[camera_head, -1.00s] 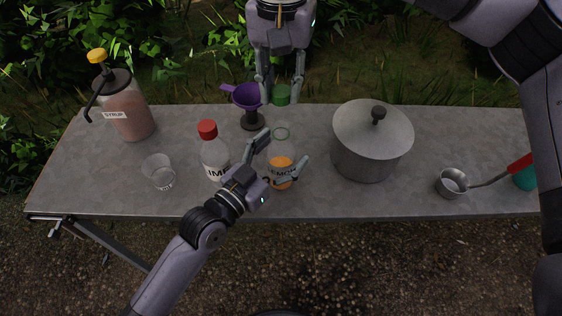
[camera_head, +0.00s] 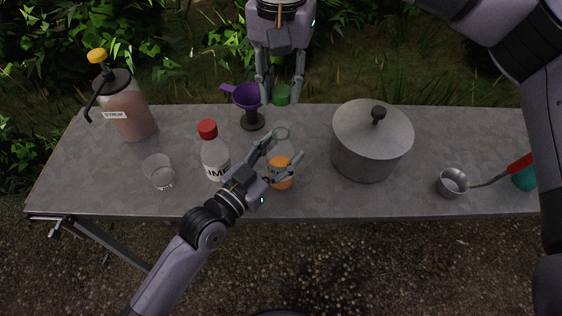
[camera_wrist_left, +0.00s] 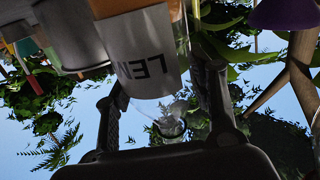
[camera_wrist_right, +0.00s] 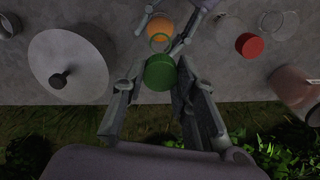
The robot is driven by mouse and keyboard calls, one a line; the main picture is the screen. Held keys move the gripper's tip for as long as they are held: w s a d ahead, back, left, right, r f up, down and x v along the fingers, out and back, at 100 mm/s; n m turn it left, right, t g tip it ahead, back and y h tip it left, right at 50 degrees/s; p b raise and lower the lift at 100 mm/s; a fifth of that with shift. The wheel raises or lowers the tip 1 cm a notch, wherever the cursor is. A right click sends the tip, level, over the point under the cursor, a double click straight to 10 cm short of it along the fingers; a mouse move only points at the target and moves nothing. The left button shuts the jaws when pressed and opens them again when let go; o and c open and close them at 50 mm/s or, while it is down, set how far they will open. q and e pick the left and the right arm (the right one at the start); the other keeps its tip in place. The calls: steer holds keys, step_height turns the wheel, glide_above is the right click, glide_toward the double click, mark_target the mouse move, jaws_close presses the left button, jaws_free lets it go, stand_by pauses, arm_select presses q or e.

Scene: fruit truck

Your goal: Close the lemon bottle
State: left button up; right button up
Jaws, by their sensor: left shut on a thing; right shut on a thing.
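The lemon bottle (camera_head: 281,178) stands upright on the table with orange liquid inside and its round mouth uncovered. My left gripper (camera_head: 285,152) is shut on the bottle's upper part, with a finger on each side. In the left wrist view, the bottle's white label (camera_wrist_left: 150,60) shows upside down between the fingers. My right gripper (camera_head: 281,99) is shut on the green cap (camera_head: 281,94), above the table's back edge and behind the bottle. In the right wrist view, the cap (camera_wrist_right: 160,72) sits between the fingers, apart from the bottle (camera_wrist_right: 160,28).
A red-capped bottle (camera_head: 214,158) stands close left of the lemon bottle. A purple funnel (camera_head: 246,95) on a stand is behind it. A large lidded pot (camera_head: 367,150) is to the right. A glass (camera_head: 159,172), syrup dispenser (camera_head: 127,112) and ladle (camera_head: 451,184) stand farther out.

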arm_select(q)
steer(key=shift+c, duration=0.9)
arm_select(e)
steer(key=shift+f, duration=2.45)
steer(key=shift+f, duration=0.1)
steer(key=shift+f, duration=0.8)
arm_select(q)
jaws_close()
arm_select(e)
steer(key=shift+f, duration=0.6)
